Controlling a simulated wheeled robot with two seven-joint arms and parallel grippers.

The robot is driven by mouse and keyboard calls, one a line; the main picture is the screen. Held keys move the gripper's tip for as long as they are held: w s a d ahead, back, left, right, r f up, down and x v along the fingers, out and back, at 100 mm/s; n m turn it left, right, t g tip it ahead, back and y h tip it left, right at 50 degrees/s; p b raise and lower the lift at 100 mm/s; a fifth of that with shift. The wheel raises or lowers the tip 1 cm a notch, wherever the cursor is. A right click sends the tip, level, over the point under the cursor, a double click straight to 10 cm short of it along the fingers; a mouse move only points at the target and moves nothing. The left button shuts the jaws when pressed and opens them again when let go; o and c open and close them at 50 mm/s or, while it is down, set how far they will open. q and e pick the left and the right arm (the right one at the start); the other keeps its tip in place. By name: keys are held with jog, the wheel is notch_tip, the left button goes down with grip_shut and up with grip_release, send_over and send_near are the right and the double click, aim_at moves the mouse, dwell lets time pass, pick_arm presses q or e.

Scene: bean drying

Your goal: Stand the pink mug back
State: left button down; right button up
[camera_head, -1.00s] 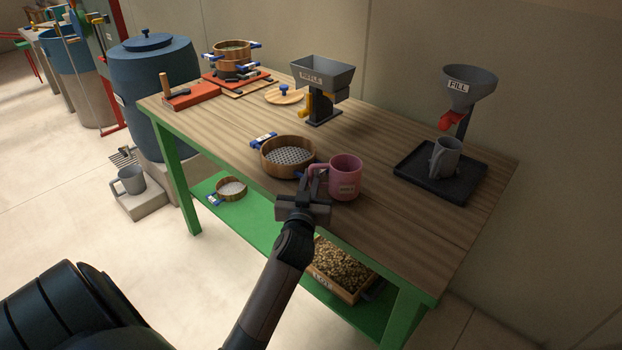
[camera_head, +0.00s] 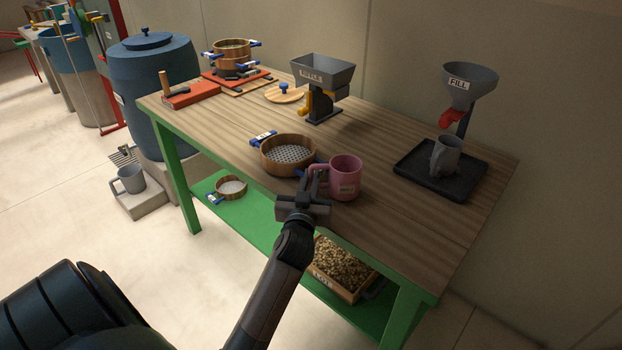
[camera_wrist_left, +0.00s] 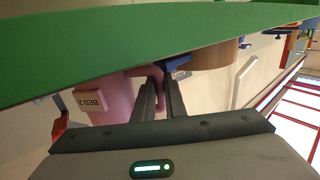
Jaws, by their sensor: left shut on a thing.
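The pink mug (camera_head: 346,178) is upright at the front edge of the wooden table (camera_head: 400,230), with its handle to the left and a label on its side. It also shows in the left wrist view (camera_wrist_left: 112,100), with a label that reads BED 2. My left gripper (camera_head: 308,196) is at the mug's left side, shut on its handle. In the left wrist view the two fingers (camera_wrist_left: 160,95) close around the pink handle. Whether the mug's base touches the tabletop is hard to tell. My right gripper is not in view.
A round sieve (camera_head: 288,156) with blue handles stands close behind and left of the mug. A grey mug (camera_head: 446,157) stands on a black tray (camera_head: 412,178) under the FILL funnel (camera_head: 470,86). The PUPLE-looking labelled hopper (camera_head: 322,72) is farther back. Bare tabletop lies right of the pink mug.

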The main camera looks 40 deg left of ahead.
pick_arm(q)
jog(key=shift+f, duration=0.3)
jog(key=c, duration=1.7)
grip_release()
jog(key=shift+f, duration=0.1)
